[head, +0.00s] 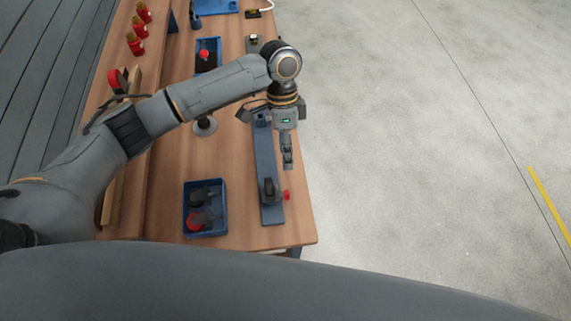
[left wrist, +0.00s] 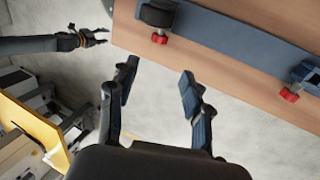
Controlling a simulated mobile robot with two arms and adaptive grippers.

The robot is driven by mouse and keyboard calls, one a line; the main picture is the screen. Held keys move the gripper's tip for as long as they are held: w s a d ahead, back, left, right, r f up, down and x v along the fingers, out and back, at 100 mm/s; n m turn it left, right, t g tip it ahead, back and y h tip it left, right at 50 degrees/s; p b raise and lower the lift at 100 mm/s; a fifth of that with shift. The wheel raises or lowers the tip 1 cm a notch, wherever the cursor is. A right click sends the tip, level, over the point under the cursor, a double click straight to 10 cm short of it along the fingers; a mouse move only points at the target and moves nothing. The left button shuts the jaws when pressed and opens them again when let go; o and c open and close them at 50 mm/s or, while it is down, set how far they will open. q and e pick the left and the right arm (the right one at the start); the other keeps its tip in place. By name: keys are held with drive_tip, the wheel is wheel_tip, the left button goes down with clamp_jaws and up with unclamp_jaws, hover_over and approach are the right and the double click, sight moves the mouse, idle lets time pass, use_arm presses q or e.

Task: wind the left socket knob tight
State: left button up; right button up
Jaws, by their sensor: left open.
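A blue-grey rail (head: 268,150) lies along the table edge with dark sockets on it. The near socket (head: 269,188) has a red knob (head: 287,195) facing the floor side; in the left wrist view this knob (left wrist: 159,39) is the left one. A second red knob (left wrist: 290,95) sits at the right; in the head view my arm hides it. My left gripper (head: 288,163) hangs beside the rail, beyond the near knob. Its fingers (left wrist: 157,90) are apart and empty, clear of both knobs. My right gripper (left wrist: 92,38) shows small in the left wrist view, its jaws unclear.
A blue bin (head: 205,233) with dark and red parts stands left of the rail. Another blue bin (head: 207,67), red bottles (head: 139,28) and a wooden ledge (head: 112,195) are farther left and back. Open concrete floor (head: 420,150) lies right of the table.

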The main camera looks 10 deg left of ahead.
sight(287, 191)
use_arm(q)
drive_tip(key=p+x, duration=0.4)
drive_tip(key=x, duration=0.7)
drive_tip(key=shift+s, duration=0.15)
drive_tip(key=shift+x, duration=0.75)
drive_tip(key=shift+c, duration=0.4)
clamp_jaws()
